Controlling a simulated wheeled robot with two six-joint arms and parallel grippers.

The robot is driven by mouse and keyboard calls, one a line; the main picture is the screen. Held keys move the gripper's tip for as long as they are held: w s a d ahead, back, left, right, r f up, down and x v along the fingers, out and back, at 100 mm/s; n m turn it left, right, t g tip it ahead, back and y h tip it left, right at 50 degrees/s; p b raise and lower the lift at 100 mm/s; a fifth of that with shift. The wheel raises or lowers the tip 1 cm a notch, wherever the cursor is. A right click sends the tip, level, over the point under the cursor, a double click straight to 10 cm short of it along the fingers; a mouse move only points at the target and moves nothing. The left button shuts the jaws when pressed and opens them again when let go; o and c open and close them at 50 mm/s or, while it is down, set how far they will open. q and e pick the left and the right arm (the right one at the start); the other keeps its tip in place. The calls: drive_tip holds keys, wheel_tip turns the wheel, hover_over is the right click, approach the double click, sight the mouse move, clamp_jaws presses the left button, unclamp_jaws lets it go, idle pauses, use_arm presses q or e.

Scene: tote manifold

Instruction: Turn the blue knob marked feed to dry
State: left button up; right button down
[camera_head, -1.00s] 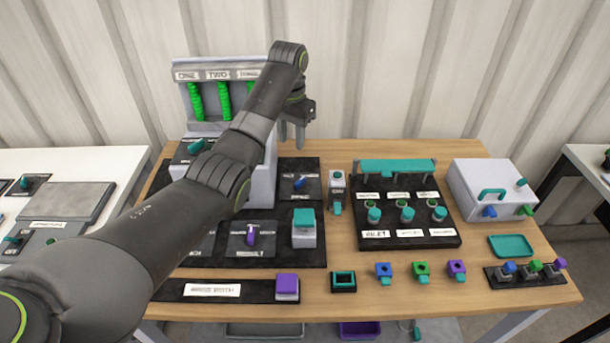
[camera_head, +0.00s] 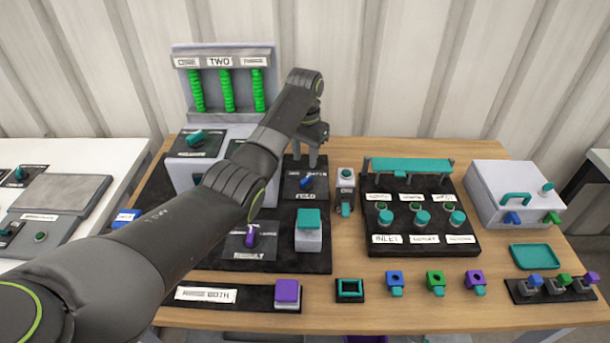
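The blue knob (camera_head: 307,183) sits on a small black plate (camera_head: 293,193) with white labels along its top edge and a front label that seems to read FEED. The label words are too small to read surely. My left gripper (camera_head: 305,160) points down just above and behind the knob in the picture. Its two fingers show a gap with nothing seen between them, and they look apart from the knob. My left arm crosses the left half of the view. My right gripper is not in view.
A purple knob (camera_head: 250,236) and a teal block button (camera_head: 308,230) stand in front. A grey switch (camera_head: 345,190) is close on the right, beside a black panel (camera_head: 420,251) with teal knobs. A grey housing with green columns (camera_head: 228,90) stands behind left.

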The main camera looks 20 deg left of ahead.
sight(305, 179)
use_arm(q)
wheel_tip(305, 179, down, 8)
drive_tip(key=shift+r, duration=0.25)
drive_tip(key=shift+c, duration=0.3)
clamp_jaws()
